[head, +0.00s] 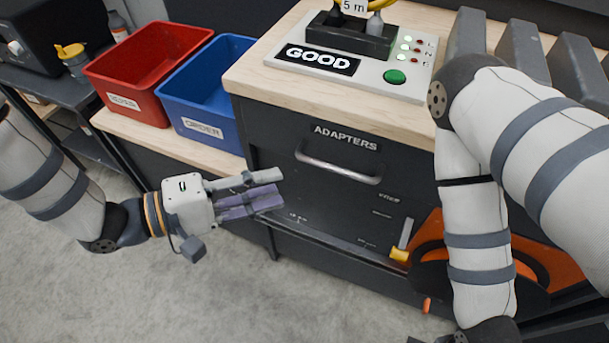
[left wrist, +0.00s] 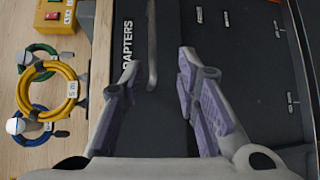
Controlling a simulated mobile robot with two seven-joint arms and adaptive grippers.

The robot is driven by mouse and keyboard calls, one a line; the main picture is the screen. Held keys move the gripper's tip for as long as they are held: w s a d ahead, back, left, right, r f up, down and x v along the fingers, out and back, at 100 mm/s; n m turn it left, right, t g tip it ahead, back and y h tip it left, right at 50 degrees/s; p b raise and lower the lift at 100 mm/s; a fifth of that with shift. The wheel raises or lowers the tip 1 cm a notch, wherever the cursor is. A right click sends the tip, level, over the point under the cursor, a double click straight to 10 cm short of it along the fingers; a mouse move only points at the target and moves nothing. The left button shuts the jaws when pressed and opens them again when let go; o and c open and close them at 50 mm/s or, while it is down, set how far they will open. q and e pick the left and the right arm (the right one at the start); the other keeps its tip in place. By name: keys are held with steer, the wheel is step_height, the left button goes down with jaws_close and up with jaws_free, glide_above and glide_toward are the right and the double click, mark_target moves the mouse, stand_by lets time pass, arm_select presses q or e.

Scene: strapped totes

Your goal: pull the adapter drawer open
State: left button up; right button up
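The adapter drawer (head: 400,160) is a dark front marked ADAPTERS under the wooden worktop, and it looks shut. Its silver bar handle (head: 340,172) runs across below the label. In the left wrist view the handle (left wrist: 152,50) shows ahead of the gap between the fingers, nearer the left finger. My left gripper (head: 282,188) is left of the handle and a little lower, with purple-padded fingers pointing toward the drawer front. In the left wrist view the gripper (left wrist: 160,65) is open, empty and apart from the handle. My right gripper is out of view.
A red bin (head: 128,102) and a blue bin (head: 215,135) stand left of the drawer. A test fixture (head: 390,78) reading GOOD sits on the worktop. A yellow-tipped lever (head: 402,245) is at lower right near my right arm. The floor at front left is clear.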

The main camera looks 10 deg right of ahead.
mark_target(332, 170)
arm_select(q)
steer(key=shift+g, duration=0.3)
steer(key=x, duration=0.4)
steer(key=r+x, duration=0.1)
steer(key=x, duration=0.7)
steer(key=shift+d+r+p, duration=0.1)
steer(key=shift+d+p, duration=0.2)
steer(key=shift+d, duration=0.1)
jaws_close()
